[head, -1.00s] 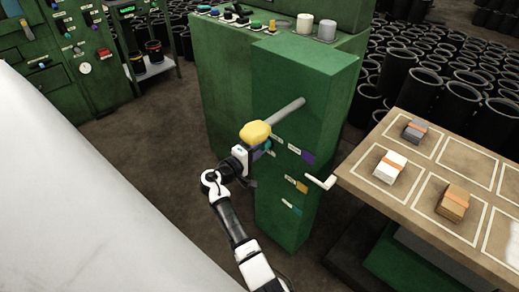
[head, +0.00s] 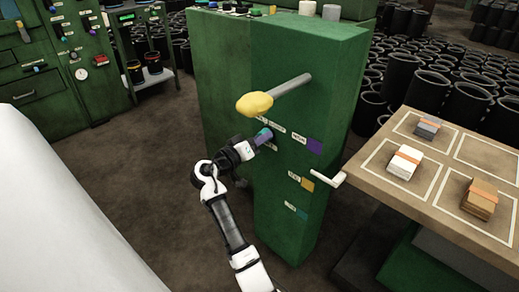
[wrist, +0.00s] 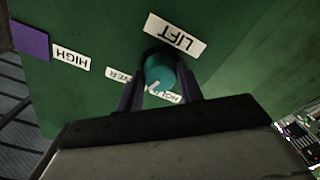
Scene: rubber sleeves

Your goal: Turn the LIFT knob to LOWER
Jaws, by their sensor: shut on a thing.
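The LIFT knob is a round teal knob (wrist: 160,73) with a white pointer mark, on the green cabinet front (head: 270,205). In the wrist view its pointer is aimed toward the HOLD label (wrist: 164,95), which is partly hidden. The LIFT label (wrist: 175,35) and a partly covered label ending in "WER" (wrist: 124,75) are around it; the text appears upside down. My gripper (wrist: 160,92) is shut on the knob, one finger on each side. In the head view my gripper (head: 262,140) is at the cabinet front, below the yellow-ended lever, and mostly hides the knob.
A grey lever with a yellow end (head: 255,104) sticks out just above my gripper. A white handle (head: 330,180) juts out at the right. Purple, orange and teal tags mark the cabinet. A table (head: 440,195) with several small stacks stands at the right.

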